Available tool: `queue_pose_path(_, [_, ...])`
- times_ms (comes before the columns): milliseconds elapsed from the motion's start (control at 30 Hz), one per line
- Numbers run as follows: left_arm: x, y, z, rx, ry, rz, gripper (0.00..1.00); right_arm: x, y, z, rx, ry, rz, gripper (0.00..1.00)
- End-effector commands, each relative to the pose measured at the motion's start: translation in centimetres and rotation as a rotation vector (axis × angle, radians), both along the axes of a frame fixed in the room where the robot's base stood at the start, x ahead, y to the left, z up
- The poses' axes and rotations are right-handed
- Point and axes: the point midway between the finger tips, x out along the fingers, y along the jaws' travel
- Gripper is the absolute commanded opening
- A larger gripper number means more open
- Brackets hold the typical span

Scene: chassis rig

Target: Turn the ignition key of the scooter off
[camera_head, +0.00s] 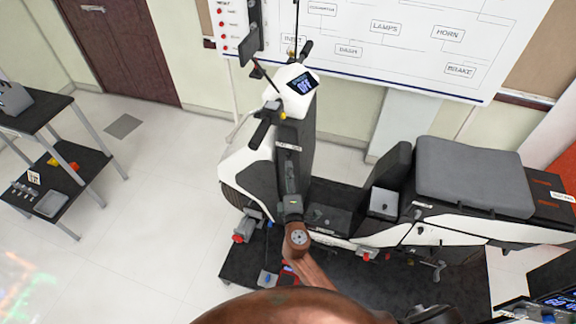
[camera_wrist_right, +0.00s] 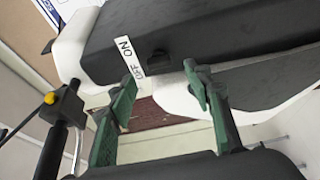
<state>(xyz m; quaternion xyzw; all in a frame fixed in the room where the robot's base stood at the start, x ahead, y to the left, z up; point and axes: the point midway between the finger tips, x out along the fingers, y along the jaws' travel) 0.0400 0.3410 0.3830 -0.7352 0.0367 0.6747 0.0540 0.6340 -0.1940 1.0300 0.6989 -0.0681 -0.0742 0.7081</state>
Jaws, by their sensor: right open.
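The white and black scooter (camera_head: 255,170) stands on a dark mat, and its dash screen (camera_head: 303,84) seems to read OFF. My right gripper (camera_head: 290,185) is in front of the dark panel below the handlebar. In the wrist view, my right gripper (camera_wrist_right: 160,76) is open, with its two green-edged fingers apart and nothing between them. Just beyond the fingertips, a white ON/OFF label (camera_wrist_right: 130,57) sits on the dark panel. A small dark knob (camera_wrist_right: 187,52), apparently the ignition key, is beside the label. Which way it is turned is hard to tell. My left gripper does not show.
The handlebar grip (camera_head: 262,133) shows near the panel, and a dark rod with a yellow button (camera_wrist_right: 50,98) is at the left of the wrist view. The seat (camera_head: 472,178) is to the right. A side table (camera_head: 35,108) stands at the left, with open floor between.

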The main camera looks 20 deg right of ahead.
Motion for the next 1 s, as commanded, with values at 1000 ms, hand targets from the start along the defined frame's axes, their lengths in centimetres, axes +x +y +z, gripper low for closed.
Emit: queue_pose_path(1000, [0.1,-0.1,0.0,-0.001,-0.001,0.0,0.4,-6.2,1.3,0.0,0.0,0.001,0.001,0.46])
